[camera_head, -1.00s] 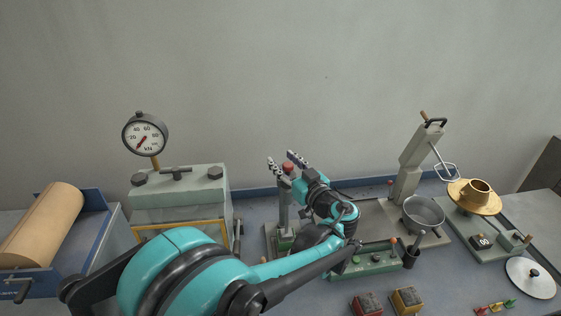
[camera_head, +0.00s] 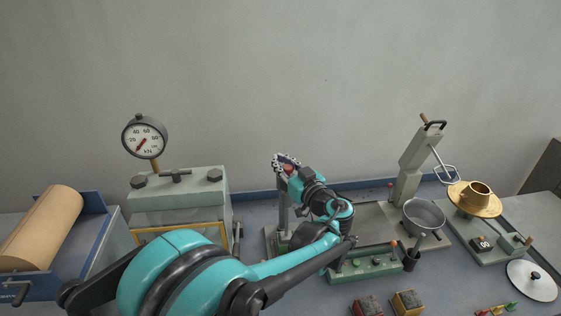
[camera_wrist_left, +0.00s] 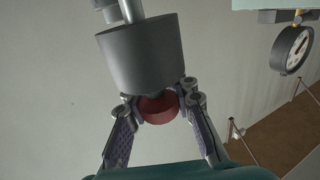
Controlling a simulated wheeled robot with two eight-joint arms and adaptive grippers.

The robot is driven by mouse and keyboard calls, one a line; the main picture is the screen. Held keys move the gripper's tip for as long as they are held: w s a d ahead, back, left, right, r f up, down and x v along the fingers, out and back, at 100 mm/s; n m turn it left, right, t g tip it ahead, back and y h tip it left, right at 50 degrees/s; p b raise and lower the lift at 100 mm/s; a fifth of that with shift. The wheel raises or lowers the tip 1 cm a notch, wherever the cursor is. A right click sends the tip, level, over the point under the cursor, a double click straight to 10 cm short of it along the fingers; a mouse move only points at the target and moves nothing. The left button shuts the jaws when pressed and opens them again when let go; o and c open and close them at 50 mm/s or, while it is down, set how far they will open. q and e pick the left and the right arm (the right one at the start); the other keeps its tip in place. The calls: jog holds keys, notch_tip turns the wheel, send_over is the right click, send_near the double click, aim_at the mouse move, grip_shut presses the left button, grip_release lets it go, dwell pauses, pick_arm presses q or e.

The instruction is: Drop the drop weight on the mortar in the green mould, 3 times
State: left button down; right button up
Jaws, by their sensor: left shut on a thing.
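The drop weight is a grey cylinder (camera_wrist_left: 142,55) with a red knob (camera_wrist_left: 158,108) in the left wrist view, on a pale vertical rod. My left gripper (camera_head: 287,163) is at the top of the slim drop stand (camera_head: 283,210) in the head view. In the left wrist view its fingers (camera_wrist_left: 160,100) are closed around the neck by the red knob. In the head view the gripper largely covers the weight. A small green block, seemingly the green mould (camera_head: 284,238), sits at the foot of the stand, partly hidden; I cannot see its mortar. My right gripper is out of view.
Red (camera_head: 367,305) and yellow (camera_head: 407,302) moulds lie at the front. A press with a dial gauge (camera_head: 145,136) stands left; a grey bowl (camera_head: 423,214) and brass cone (camera_head: 475,197) stand right.

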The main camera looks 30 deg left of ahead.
pick_arm(q)
notch_tip(320, 180, up, 8)
jog(key=p, duration=0.6)
jog(key=shift+f, duration=0.1)
jog(key=c, duration=1.3)
grip_release()
jog(key=v, duration=1.2)
jog(key=shift+f, duration=0.1)
